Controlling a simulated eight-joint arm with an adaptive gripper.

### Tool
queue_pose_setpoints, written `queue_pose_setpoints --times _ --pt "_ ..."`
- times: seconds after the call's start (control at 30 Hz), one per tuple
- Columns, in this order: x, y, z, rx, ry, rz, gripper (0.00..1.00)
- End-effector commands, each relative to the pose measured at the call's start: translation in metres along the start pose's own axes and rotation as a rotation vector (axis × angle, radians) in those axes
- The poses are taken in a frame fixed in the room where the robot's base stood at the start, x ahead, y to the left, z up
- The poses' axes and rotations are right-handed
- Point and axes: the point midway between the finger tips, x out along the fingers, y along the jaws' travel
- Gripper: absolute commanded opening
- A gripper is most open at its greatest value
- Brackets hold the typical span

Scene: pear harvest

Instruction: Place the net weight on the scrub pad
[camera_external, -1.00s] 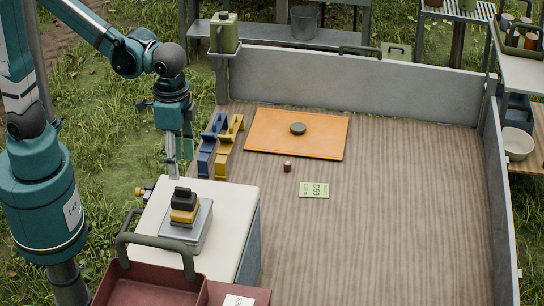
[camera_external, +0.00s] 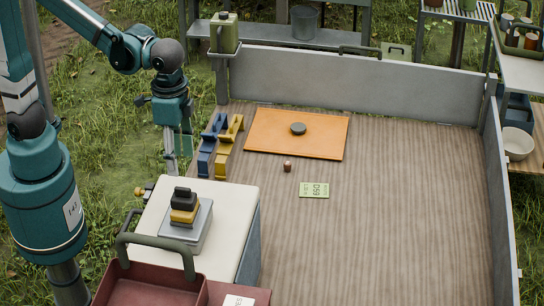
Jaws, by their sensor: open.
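A small brown cylinder (camera_external: 287,166) stands on the wooden deck; it may be the net weight. A dark round disc (camera_external: 298,129) lies flat on an orange mat (camera_external: 262,146) behind it; it may be the scrub pad. I cannot tell either name for certain. My gripper (camera_external: 172,166) points down at the left, beyond the white-topped cabinet and outside the deck. It is open and empty, well to the left of the cylinder and disc. Its lowest tips are close to or partly hidden by the cabinet's edge.
A stack of black and yellow blocks (camera_external: 183,206) sits on a grey box (camera_external: 202,232) on the white cabinet top (camera_external: 236,200). Blue (camera_external: 208,152) and yellow (camera_external: 226,152) holders stand left of the mat. A green card (camera_external: 314,190) lies near the cylinder. Grey walls (camera_external: 350,85) edge the deck; its right side is clear.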

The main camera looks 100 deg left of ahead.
Motion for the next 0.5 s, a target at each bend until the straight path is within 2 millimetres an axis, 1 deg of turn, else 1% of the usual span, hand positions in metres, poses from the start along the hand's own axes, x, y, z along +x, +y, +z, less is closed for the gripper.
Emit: queue_pose_setpoints --times 0.23,0.5 --pt "-0.01 -0.014 0.015 -0.002 0.058 0.01 0.45" --pt "-0.024 -0.035 0.038 -0.002 0.159 0.022 0.45"
